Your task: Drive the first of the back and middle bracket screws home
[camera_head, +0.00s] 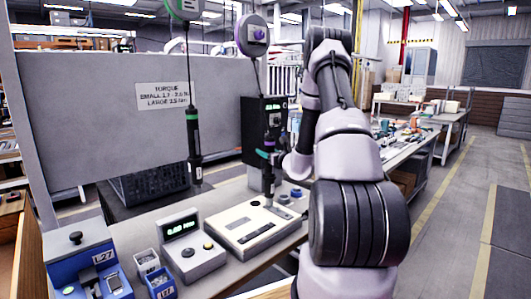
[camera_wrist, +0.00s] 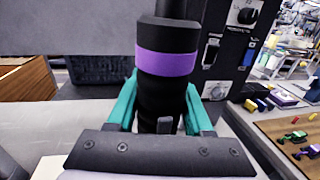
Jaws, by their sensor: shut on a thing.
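A black screwdriver with a purple band (camera_wrist: 168,65) stands upright between the teal fingers of my gripper (camera_wrist: 160,112) in the wrist view. The gripper is shut around its body below the band. In the head view the same screwdriver (camera_head: 269,143) hangs under a balancer with a purple centre (camera_head: 252,35), and my gripper (camera_head: 270,157) holds it above the back of a pale fixture block (camera_head: 240,228). A second screwdriver with a green band (camera_head: 194,143) hangs free to the left. The driver's tip is hidden in the wrist view. I cannot make out the bracket or its screws.
A torque readout box (camera_head: 188,250) stands left of the fixture block, with small bins (camera_head: 146,262) and a blue device (camera_head: 90,270) further left. A black control box (camera_head: 263,115) stands behind.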

